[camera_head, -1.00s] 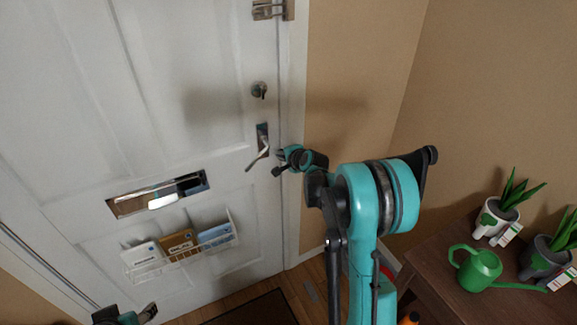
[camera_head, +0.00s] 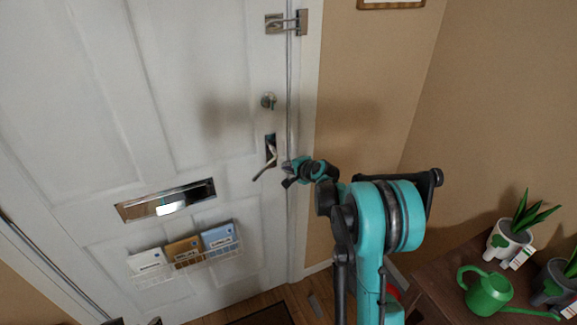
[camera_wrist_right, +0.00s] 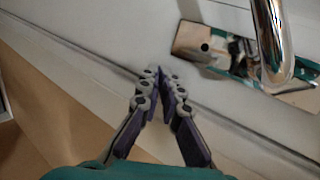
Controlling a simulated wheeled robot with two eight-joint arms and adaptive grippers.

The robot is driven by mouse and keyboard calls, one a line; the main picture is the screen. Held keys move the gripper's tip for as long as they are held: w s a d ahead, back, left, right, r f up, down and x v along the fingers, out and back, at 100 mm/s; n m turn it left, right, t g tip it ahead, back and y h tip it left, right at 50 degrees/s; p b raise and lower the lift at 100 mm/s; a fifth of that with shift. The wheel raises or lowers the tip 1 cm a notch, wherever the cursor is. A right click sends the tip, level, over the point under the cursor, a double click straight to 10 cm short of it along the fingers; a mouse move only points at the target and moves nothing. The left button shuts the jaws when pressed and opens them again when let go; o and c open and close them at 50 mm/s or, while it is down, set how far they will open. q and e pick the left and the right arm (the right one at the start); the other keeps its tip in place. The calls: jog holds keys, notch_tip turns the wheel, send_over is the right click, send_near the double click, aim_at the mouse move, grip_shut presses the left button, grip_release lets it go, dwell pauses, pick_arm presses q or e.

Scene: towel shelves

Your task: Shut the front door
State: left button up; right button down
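The white front door (camera_head: 185,75) fills the left of the head view. Its right edge lies against the white frame, flush or nearly so; I cannot tell whether it is latched. Its lever handle (camera_head: 265,162) sits near that edge and also shows as a shiny bar in the right wrist view (camera_wrist_right: 268,40). My right gripper (camera_head: 286,173) is just right of the handle, at the door's edge and apart from the lever. In the wrist view its fingertips (camera_wrist_right: 160,74) come together with nothing between them. Only slivers of my left gripper (camera_head: 138,321) show at the bottom edge.
A lock knob (camera_head: 268,101) and a metal latch (camera_head: 287,22) sit above the handle. A mail slot (camera_head: 165,200) and a letter rack (camera_head: 185,258) are lower on the door. A dark table (camera_head: 440,285) with a green watering can (camera_head: 488,292) and potted plants stands right.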

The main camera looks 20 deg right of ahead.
pick_arm(q)
jog(key=r+p, duration=0.3)
jog(key=shift+s+r, duration=0.2)
jog(key=shift+s, duration=0.05)
pick_arm(e)
jog(key=v, duration=1.3)
jog(key=shift+s+a, duration=0.2)
jog(key=shift+a, duration=0.15)
jog(key=s+a+r+n+g, duration=0.1)
jog(key=s+a+r+n, duration=0.1)
jog(key=s+a+n, duration=0.3)
jog(key=s+a+r+n+g, duration=0.1)
jog(key=s+a+r+n, duration=0.1)
jog(key=s+a, duration=0.55)
pick_arm(q)
jog(key=shift+s, duration=0.1)
pick_arm(e)
jog(key=s+a+f+n+g+h, duration=0.2)
jog(key=s+n, duration=0.7)
jog(key=s, duration=1)
jog(key=shift+s+a+f+g, duration=0.25)
jog(key=shift+a+f+g, duration=0.05)
jog(key=shift+a+f, duration=0.4)
